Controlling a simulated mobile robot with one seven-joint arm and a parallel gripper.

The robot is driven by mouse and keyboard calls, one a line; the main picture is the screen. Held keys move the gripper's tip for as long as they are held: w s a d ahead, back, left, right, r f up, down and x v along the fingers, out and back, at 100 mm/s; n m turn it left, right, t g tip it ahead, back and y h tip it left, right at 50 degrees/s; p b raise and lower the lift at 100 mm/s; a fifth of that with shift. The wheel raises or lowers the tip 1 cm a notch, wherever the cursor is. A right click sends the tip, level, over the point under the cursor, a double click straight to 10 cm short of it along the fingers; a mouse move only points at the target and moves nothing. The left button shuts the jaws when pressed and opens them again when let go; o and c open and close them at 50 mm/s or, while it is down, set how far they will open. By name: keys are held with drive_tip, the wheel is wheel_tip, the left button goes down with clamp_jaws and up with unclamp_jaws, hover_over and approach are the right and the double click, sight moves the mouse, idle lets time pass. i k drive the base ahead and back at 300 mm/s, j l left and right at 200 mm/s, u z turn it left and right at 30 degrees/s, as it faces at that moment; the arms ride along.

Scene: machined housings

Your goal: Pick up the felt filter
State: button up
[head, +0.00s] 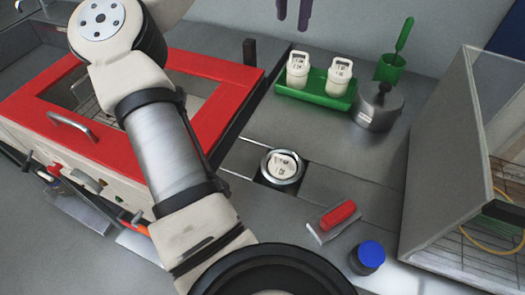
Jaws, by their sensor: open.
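A pale round disc with dark marks (283,165) lies inside a metal ring (266,173) on the grey worktop. It is the likeliest felt filter, but its material is too small to tell. My gripper (293,24) shows only as two dark purple fingers at the top edge. The fingers are apart with nothing between them, so it is open. It appears well above and away from the disc. The rest of the gripper is out of frame.
A green tray (316,99) holds two white canisters. A red-framed basin (110,150) is left, a clear-sided box (470,160) right.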

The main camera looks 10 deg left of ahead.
sight(281, 166)
drive_tip(key=k+l+u, duration=0.1)
drive_tip(key=l+u, duration=0.15)
drive_tip(key=l, duration=0.15)
drive_tip(key=k+l+u, duration=0.2)
drive_tip(key=l, duration=0.2)
drive_tip(key=k+l+u, duration=0.1)
drive_tip(key=l+u, duration=0.15)
drive_tip(key=l, duration=0.15)
drive_tip(key=k+l+u, duration=0.2)
drive_tip(key=l, duration=0.15)
